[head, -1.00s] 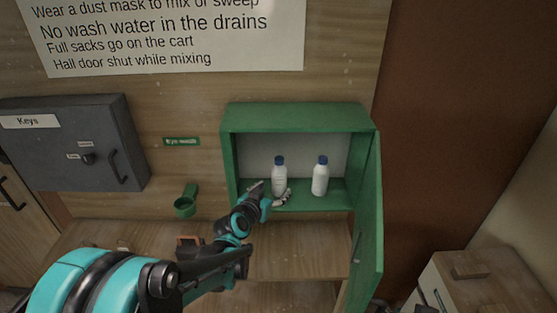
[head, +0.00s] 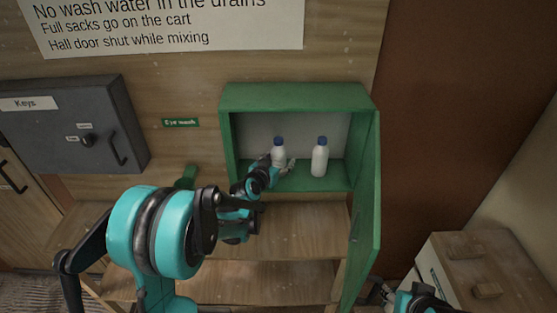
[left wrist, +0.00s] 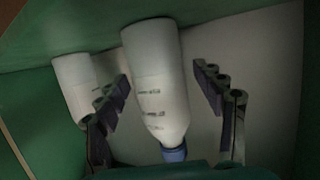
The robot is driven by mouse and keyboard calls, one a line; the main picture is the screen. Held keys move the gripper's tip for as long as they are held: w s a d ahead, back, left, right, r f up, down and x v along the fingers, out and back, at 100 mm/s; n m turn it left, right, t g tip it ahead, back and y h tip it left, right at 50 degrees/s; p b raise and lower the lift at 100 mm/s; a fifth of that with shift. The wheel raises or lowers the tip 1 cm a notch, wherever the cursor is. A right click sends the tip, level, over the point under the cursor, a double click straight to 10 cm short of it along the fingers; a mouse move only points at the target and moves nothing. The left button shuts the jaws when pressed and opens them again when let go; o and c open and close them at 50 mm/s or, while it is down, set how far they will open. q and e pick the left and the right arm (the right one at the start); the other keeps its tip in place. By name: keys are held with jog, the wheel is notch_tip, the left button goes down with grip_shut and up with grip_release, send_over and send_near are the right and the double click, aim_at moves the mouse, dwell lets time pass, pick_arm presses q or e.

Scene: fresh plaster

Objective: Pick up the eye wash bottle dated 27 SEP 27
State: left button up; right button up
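Two white eye wash bottles with blue caps stand upright in the open green cabinet, a left one (head: 279,150) and a right one (head: 320,158). My left gripper (head: 277,167) is at the left bottle, in front of its lower part. In the left wrist view, which is upside down, the open fingers (left wrist: 161,77) stand on either side of the near bottle (left wrist: 158,72), with gaps showing. The other bottle (left wrist: 72,85) is partly behind a finger. Small label print shows, but I cannot read a date. A dark part of my right arm shows at bottom right; its finger state is unclear.
The green cabinet (head: 235,100) has its door (head: 365,215) swung open on the right. A grey key box (head: 65,130) and an "Eye wash" sign (head: 181,122) are on the wall left. A wooden shelf (head: 305,222) lies below. A drawer unit (head: 480,260) stands right.

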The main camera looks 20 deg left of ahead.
pick_arm(q)
jog(key=c, duration=1.2)
jog(key=shift+c, duration=0.2)
